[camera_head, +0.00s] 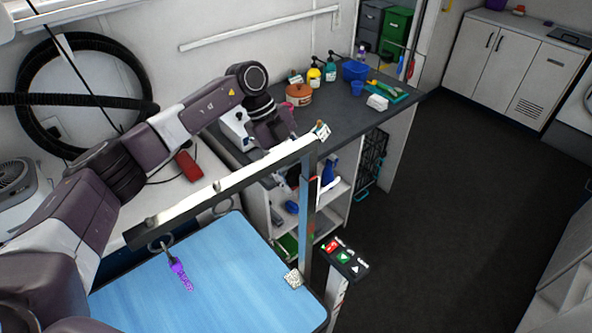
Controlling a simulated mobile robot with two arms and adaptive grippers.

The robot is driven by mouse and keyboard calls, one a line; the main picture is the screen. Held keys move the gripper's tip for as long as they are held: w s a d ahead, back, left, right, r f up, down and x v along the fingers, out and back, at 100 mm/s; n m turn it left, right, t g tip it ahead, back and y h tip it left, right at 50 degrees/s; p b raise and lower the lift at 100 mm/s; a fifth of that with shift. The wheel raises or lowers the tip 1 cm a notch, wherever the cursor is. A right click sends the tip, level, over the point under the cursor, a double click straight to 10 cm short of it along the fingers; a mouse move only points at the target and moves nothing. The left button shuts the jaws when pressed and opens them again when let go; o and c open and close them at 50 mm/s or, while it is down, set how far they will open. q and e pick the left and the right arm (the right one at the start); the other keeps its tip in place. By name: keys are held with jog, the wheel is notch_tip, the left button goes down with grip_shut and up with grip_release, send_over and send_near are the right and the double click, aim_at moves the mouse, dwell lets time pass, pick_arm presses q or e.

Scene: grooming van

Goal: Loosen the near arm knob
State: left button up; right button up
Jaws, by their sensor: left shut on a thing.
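The grooming arm's horizontal bar (235,184) runs from lower left up to the top of the upright post (307,225), beside the blue table top (215,280). A patterned clamp piece with a small orange-brown top (321,130) sits at their corner. My left gripper (285,150) reaches down behind the bar near this corner. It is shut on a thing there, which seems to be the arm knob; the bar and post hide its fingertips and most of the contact. My right gripper is not in view.
A purple tether (180,273) hangs from a ring under the bar. A control box with buttons (345,259) stands right of the post. The dark counter (340,111) behind holds bottles, a brown pot (299,94) and a blue tub (355,71). The floor (455,185) at right is clear.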

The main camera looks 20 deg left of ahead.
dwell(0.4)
pick_arm(q)
jog(key=o, duration=1.2)
jog(key=v, duration=1.2)
jog(key=shift+w+d, duration=0.15)
jog(key=shift+w, duration=0.05)
